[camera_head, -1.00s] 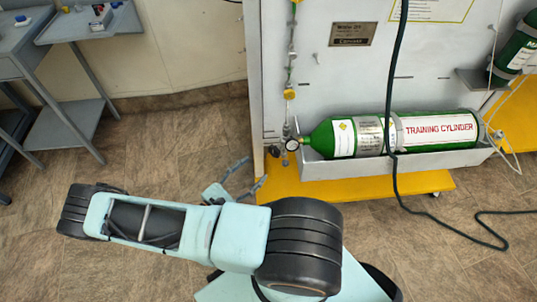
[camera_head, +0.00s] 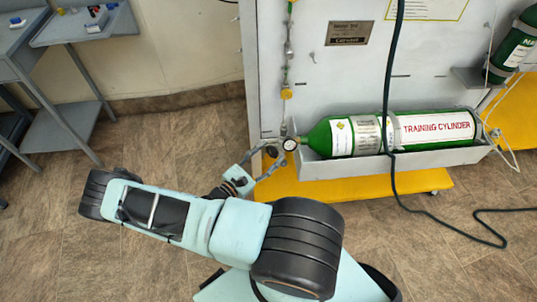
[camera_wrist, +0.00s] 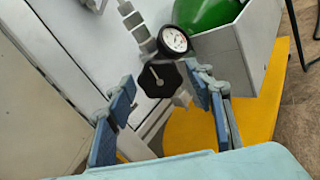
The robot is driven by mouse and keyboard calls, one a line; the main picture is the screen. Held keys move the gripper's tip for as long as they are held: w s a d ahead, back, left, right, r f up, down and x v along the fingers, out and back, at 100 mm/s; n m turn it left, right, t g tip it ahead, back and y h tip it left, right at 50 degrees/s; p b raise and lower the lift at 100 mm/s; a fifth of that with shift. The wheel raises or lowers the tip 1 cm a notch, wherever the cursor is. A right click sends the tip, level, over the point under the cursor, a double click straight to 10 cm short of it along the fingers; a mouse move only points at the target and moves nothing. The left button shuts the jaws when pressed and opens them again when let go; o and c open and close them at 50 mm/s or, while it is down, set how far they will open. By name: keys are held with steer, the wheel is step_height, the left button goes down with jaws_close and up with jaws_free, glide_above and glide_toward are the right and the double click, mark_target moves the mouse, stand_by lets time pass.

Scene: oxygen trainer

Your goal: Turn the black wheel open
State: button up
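The black wheel (camera_wrist: 160,77) is a many-sided knob with a pale pointer mark on its face, on the valve fitting at the neck end of the green cylinder (camera_head: 345,137). A round white gauge (camera_wrist: 174,40) sits just above it in the wrist view and also shows in the head view (camera_head: 290,144). My gripper (camera_wrist: 163,88) is open, with one blue-padded finger on each side of the wheel in the wrist view. Contact with the wheel is not visible. In the head view my gripper (camera_head: 275,158) is at the valve and partly hides the wheel.
The cylinder lies in a grey trough (camera_head: 395,163) on a panel with a yellow base (camera_head: 420,183). A dark green hose (camera_head: 387,85) hangs in front of it. A grey side table (camera_head: 110,28) stands at the left. Floor between is clear.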

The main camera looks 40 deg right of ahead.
steer(key=c, duration=0.9)
